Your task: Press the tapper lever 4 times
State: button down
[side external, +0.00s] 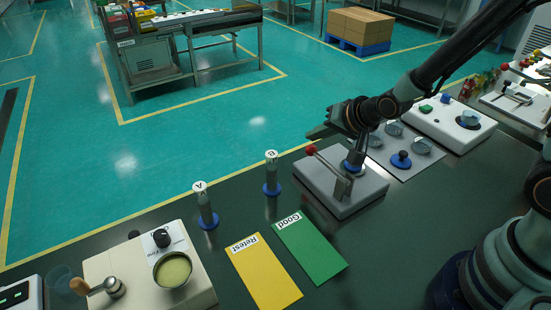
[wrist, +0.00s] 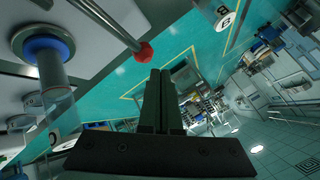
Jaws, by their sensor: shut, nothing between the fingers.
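The tapper (side external: 345,200) is a grey box on the dark bench, with a metal lever ending in a red ball knob (side external: 311,150). The lever slants up to the left. A vial with a blue base ring (side external: 353,167) stands on the tapper behind the lever. My gripper (side external: 313,134) is shut and empty, just above the red knob. In the wrist view the shut fingers (wrist: 160,72) point up the picture, with the red knob (wrist: 143,52) close by their tips at left. I cannot tell whether they touch. The vial's blue ring (wrist: 48,46) shows at upper left.
Vials A (side external: 206,207) and B (side external: 271,174) stand left of the tapper. A yellow Retest card (side external: 264,272) and green Good card (side external: 312,250) lie in front. A beige machine with a bowl (side external: 172,269) is at lower left. A plate with dishes (side external: 401,160) lies behind the tapper.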

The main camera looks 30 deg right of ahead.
jog(key=shift+r, duration=2.5)
dwell(0.8)
notch_tip(320, 180, up, 4)
jog(key=shift+a+f, duration=0.1)
dwell(0.4)
jog(key=shift+f, duration=4.45)
jog(key=shift+f, duration=0.15)
jog(key=shift+f, duration=0.25)
